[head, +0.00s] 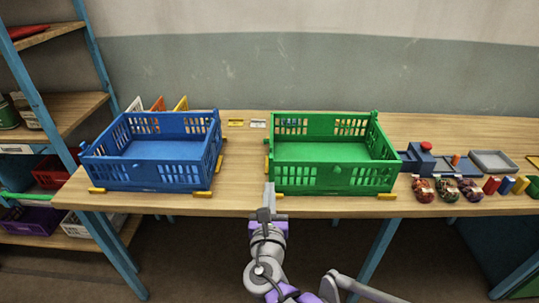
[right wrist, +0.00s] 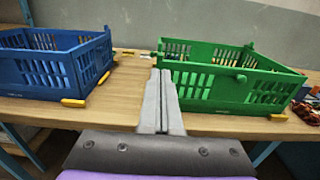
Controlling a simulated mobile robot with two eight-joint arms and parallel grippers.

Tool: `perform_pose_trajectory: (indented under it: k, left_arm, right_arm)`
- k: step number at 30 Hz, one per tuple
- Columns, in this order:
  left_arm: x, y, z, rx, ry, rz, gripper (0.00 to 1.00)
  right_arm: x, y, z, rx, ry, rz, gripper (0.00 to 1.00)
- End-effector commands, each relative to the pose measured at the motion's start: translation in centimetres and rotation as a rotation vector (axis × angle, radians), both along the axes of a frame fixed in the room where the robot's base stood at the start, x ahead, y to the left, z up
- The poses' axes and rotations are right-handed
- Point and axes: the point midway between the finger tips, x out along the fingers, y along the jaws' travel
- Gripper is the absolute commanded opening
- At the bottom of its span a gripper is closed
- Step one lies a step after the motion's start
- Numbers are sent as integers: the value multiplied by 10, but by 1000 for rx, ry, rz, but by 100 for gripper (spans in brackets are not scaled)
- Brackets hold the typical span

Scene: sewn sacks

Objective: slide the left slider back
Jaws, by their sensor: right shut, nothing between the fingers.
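No part is clearly recognisable as the left slider. A dark blue block with a red knob (head: 426,147) sits right of the green crate, with a small orange piece (head: 456,159) on the blue part beside it; the details are too small to tell. My right gripper (head: 269,187) is shut and empty at the table's front edge, by the near left corner of the green crate (head: 335,179). In the right wrist view its fingers (right wrist: 160,75) lie together and partly cover that crate's left corner. My left gripper is not in view.
A blue crate (head: 150,172) stands on the left of the wooden table (head: 240,199). Yellow corner blocks (head: 202,194) sit around the crates.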

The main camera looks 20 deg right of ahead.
Motion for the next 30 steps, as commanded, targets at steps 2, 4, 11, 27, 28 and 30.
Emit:
perform_pose_trajectory:
  k: [2,4,11,27,28,30]
  left_arm:
    - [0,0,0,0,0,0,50]
    - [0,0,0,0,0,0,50]
    - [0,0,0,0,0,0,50]
    - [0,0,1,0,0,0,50]
    - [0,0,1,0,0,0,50]
    - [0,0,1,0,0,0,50]
  right_arm:
    - [0,0,0,1,0,0,0]
    - [0,0,0,2,0,-1,0]
    - [14,-5,0,3,0,-3,0]
    - [115,-34,0,3,0,-3,0]
    - [119,-35,0,3,0,-3,0]
    - [126,-37,0,4,0,-3,0]
